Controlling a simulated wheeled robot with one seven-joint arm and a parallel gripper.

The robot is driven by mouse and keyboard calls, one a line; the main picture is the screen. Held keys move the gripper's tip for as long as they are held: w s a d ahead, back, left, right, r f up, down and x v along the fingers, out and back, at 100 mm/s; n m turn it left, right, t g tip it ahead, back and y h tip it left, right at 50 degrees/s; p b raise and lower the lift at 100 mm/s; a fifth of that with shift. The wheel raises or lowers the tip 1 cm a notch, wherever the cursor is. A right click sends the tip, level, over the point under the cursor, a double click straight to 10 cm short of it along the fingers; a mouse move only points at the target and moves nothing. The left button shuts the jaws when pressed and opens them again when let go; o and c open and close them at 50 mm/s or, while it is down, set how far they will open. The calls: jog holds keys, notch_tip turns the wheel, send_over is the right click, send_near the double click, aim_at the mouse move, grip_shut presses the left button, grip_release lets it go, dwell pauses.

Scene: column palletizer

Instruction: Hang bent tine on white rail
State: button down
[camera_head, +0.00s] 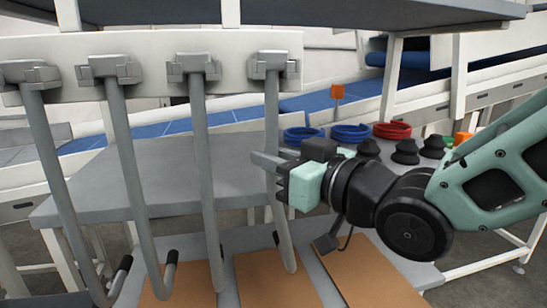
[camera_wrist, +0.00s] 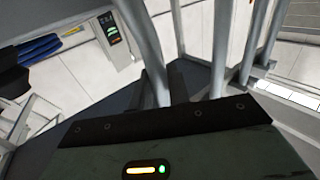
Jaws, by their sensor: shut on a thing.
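The white rail (camera_head: 150,45) runs across the upper left of the head view. Several long grey tines hang from it by grey brackets, with upturned lower ends, some black-tipped. My gripper (camera_head: 268,165) is shut on the rightmost tine (camera_head: 275,115), partway down its shaft. That tine's bracket (camera_head: 272,64) is at the rail's right end; I cannot tell how fully it is seated. In the wrist view a grey tine (camera_wrist: 148,55) runs down to the jaws, with other tines (camera_wrist: 222,50) beside it. Which tine is bent is not clear.
A grey table (camera_head: 160,180) stands behind the tines. Blue rings (camera_head: 350,133), a red ring (camera_head: 392,130) and black cups (camera_head: 405,152) are on the right. Brown boards (camera_head: 370,270) lie below. A grey shelf (camera_head: 300,12) overhangs at the top.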

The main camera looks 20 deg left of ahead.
jog(key=shift+r, duration=0.1)
jog(key=c, duration=1.3)
grip_release()
jog(key=shift+o, duration=0.2)
jog(key=b+v, duration=0.7)
jog(key=v, duration=1)
jog(key=shift+d, duration=0.25)
